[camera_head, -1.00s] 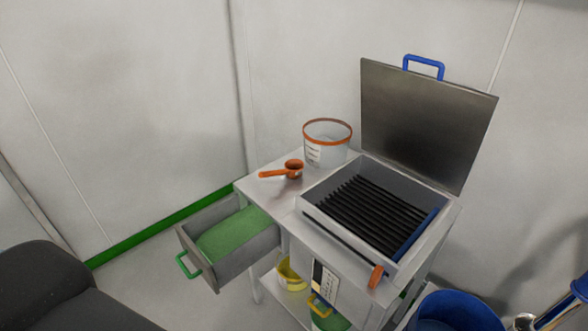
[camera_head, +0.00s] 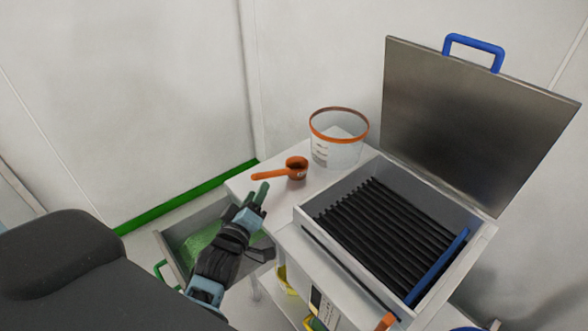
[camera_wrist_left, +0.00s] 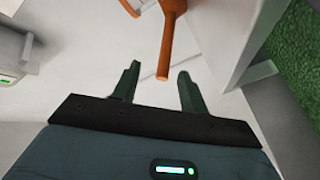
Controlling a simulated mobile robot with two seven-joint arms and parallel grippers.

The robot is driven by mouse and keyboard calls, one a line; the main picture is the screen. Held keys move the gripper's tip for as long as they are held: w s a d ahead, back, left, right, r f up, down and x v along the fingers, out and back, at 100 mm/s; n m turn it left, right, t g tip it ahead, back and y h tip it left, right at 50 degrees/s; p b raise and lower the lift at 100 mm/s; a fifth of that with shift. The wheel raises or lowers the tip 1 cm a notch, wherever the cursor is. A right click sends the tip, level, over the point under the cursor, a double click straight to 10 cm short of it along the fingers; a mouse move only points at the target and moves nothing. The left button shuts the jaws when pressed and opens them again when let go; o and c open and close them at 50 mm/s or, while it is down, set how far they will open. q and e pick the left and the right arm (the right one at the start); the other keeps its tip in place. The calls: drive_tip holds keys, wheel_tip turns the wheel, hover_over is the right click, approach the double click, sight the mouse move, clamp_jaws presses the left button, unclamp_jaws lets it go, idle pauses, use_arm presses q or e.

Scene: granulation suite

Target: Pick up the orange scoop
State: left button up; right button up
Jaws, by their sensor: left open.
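The orange scoop (camera_head: 296,168) lies on the white table top (camera_head: 322,181), its cup to the right and its handle pointing left. My left gripper (camera_head: 259,192) is open and empty, just in front of the handle, near the table's front left corner. In the left wrist view, the scoop's handle (camera_wrist_left: 166,48) points down toward the gap between the open fingers (camera_wrist_left: 158,86). The handle's end shows between the fingertips there, with no visible contact. The scoop's cup is cut off by the top edge of that view.
A white bucket with an orange rim (camera_head: 339,155) stands behind the scoop. A grey box with black bars (camera_head: 374,222) and a raised metal lid (camera_head: 463,121) takes the right side. An open drawer with green contents (camera_head: 198,243) lies below my left gripper.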

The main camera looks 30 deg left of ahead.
sight(264, 175)
use_arm(q)
drive_tip(key=shift+w+a+f, duration=0.1)
drive_tip(key=shift+w+a, duration=0.3)
drive_tip(key=shift+w, duration=0.85)
drive_tip(key=shift+w+a+f, duration=0.1)
drive_tip(key=shift+w+a, duration=0.25)
drive_tip(key=shift+w, duration=0.85)
drive_tip(key=shift+w+a+f, duration=0.1)
drive_tip(key=shift+w+a, duration=0.3)
drive_tip(key=shift+w, duration=0.85)
drive_tip(key=shift+c, duration=0.4)
drive_tip(key=shift+r, duration=0.1)
clamp_jaws()
